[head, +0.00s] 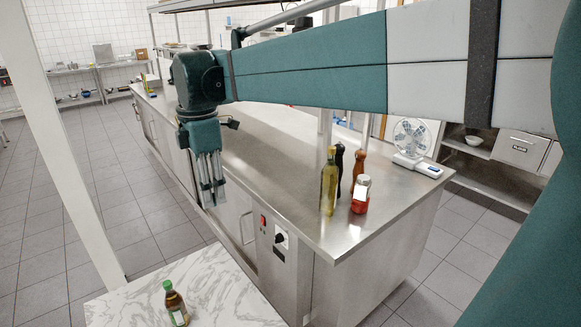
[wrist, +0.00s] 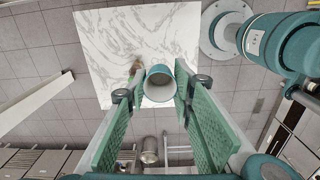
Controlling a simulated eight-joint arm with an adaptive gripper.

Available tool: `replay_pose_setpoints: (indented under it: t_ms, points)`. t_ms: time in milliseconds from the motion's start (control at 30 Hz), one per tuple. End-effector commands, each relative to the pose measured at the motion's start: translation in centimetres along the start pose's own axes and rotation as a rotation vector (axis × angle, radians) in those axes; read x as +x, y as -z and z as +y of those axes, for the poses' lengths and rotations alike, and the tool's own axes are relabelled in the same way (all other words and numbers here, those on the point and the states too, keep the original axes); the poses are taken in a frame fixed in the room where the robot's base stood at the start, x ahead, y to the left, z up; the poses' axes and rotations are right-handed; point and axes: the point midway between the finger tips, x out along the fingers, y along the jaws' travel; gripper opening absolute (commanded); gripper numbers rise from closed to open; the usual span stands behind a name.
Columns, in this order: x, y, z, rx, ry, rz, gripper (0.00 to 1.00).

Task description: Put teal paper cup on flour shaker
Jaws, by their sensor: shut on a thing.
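The teal paper cup (wrist: 151,75) is between my fingertips in the wrist view, its pale open end facing the camera. My gripper (wrist: 161,92) is shut on it, with one finger on each side. In the head view my gripper (head: 212,196) points down at the left side of the steel counter; I cannot make out the cup there. A shiny metal cylinder (wrist: 149,150) shows below the cup in the wrist view, between the fingers; I cannot tell if it is the flour shaker. No flour shaker is clear in the head view.
A marble table (head: 225,292) holds a brown bottle (head: 175,304). The steel counter (head: 270,185) bears an oil bottle (head: 328,183), a dark mill, a brown mill (head: 358,163), a red-and-white jar (head: 361,197) and a scale with a fan (head: 412,150). The counter's middle looks clear.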

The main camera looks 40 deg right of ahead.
Motion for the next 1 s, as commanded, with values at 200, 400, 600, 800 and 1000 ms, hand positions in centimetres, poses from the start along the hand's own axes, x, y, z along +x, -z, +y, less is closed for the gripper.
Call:
replay_pose_setpoints:
  t_ms: [200, 400, 600, 800, 1000]
  points:
    - [-3.0, 0.0, 0.0, 0.000, 0.000, 0.000, 0.12]
    - [-4.3, -1.1, 0.6, 0.031, 0.000, 0.000, 0.12]
    - [-4.6, -3.3, 1.6, 0.099, 0.000, 0.000, 0.12]
    - [-4.9, -6.6, 3.0, 0.196, 0.000, 0.000, 0.12]
    - [-5.3, -11.3, 4.7, 0.326, -0.001, -0.001, 0.12]
